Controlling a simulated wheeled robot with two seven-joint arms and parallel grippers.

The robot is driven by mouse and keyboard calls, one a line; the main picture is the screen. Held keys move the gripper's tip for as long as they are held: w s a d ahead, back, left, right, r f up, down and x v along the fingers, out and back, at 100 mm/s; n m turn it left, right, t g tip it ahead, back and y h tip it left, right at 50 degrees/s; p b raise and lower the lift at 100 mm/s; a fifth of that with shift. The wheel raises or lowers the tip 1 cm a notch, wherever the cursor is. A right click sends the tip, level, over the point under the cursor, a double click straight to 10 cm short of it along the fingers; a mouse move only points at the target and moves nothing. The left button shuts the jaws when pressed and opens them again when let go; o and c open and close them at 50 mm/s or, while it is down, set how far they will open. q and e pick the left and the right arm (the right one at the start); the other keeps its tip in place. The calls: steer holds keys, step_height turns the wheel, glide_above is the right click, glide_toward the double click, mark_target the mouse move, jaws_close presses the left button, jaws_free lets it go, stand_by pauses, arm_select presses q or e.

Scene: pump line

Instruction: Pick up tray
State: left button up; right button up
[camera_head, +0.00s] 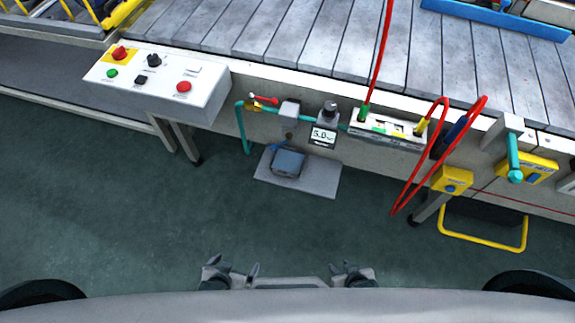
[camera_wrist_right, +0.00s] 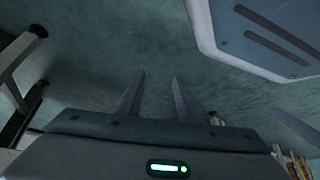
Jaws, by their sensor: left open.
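No thing in view is clearly a tray. The closest in shape is a flat grey plate (camera_head: 318,180) below the conveyor's side in the head view, with a small blue-grey box (camera_head: 288,162) on it. My left gripper (camera_head: 233,269) is low in the head view, open and empty, well apart from the plate. My right gripper (camera_head: 352,268) is to its right at the same height. In the right wrist view its two fingers (camera_wrist_right: 156,97) stand apart with nothing between them. A grey bar lies between the grippers; I cannot tell what it belongs to.
A slatted conveyor (camera_head: 290,35) runs across the back. On its side are a button box (camera_head: 158,83), a gauge reading 5.0 (camera_head: 323,135), a red hose (camera_head: 408,185) and a yellow bar (camera_head: 483,244). The green floor (camera_head: 130,215) in front is clear.

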mark_target(285, 174)
arm_select(q)
steer(key=w+d+r+t+h+b, duration=0.2)
steer(key=w+d+r+t+b, duration=0.2)
steer(key=w+d+r+b, duration=0.55)
steer(key=w+d+r+t+b, duration=0.1)
steer(key=w+r+b, duration=0.1)
steer(key=r, duration=0.3)
steer(key=w+d+r+m+t+b, duration=0.1)
steer(key=d+r+b, duration=0.1)
steer(key=r, duration=0.3)
steer(key=shift+w+r+t+h, duration=0.25)
steer(key=shift+w+t+h, duration=0.05)
steer(key=shift+w+t, duration=0.1)
arm_select(e)
steer(key=a+r, duration=0.2)
steer(key=r, duration=0.6)
steer(key=w+a+r+t+y, duration=0.1)
steer(key=r, duration=0.7)
steer(key=shift+w+a+y, duration=0.2)
steer(key=shift+a+y, duration=0.1)
steer(key=shift+a, duration=0.1)
